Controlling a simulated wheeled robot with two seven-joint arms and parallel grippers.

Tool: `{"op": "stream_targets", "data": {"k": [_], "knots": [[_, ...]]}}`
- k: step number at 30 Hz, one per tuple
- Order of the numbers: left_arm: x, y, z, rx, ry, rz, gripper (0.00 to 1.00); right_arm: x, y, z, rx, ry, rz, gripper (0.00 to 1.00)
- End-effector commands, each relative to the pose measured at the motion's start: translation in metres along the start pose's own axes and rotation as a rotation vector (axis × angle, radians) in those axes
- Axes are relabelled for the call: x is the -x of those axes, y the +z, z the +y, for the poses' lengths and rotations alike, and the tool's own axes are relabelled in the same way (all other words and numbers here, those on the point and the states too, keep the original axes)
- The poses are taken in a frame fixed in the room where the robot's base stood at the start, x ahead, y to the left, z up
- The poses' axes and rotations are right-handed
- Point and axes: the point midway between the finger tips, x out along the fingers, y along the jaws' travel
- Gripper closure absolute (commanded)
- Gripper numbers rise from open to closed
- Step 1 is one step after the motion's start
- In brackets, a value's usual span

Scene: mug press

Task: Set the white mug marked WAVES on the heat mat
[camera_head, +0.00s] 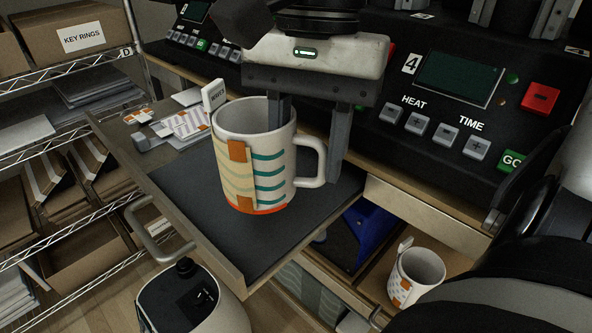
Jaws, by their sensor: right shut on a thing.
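The white mug (231,118) has teal wave lines, an orange base band and orange tape patches on a pale wrap. A small white tag marked WAVES (214,95) stands at its left rim. The mug is upright, its handle to the right. My right gripper (308,150) points down at its handle side, shut on it, with one finger inside the rim and the other outside near the handle. A dark mat surface (200,190) lies under the mug in a wood-edged tray. I cannot tell whether the mug's base touches it.
Control panels with HEAT and TIME buttons (447,134) stand behind to the right. A second tagged mug (418,268) sits in a lower compartment at right. Papers (186,122) lie at the tray's back left.

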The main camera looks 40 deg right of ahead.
Motion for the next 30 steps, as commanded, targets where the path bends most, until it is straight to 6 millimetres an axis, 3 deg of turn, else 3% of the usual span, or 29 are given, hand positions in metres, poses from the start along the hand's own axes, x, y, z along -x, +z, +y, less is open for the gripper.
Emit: {"op": "stream_targets", "data": {"k": [8,15,27,28,30], "knots": [[-0.001,-0.001,0.000,0.001,0.001,0.004,0.64,-0.019,-0.018,-0.010,0.000,-0.001,0.000,0.94],[-0.002,-0.005,0.000,0.000,0.002,0.014,0.64,-0.049,-0.026,-0.012,0.001,0.000,0.002,0.94],[-0.005,-0.003,-0.001,0.001,0.002,0.018,0.64,-0.057,-0.027,-0.012,0.001,-0.003,0.000,0.94],[-0.004,-0.004,-0.001,0.002,0.003,0.019,0.64,-0.056,-0.027,-0.012,0.001,-0.001,0.001,0.56],[-0.003,-0.005,0.000,0.002,0.003,0.019,0.64,-0.055,-0.027,-0.012,0.000,-0.001,0.000,0.39]]}}
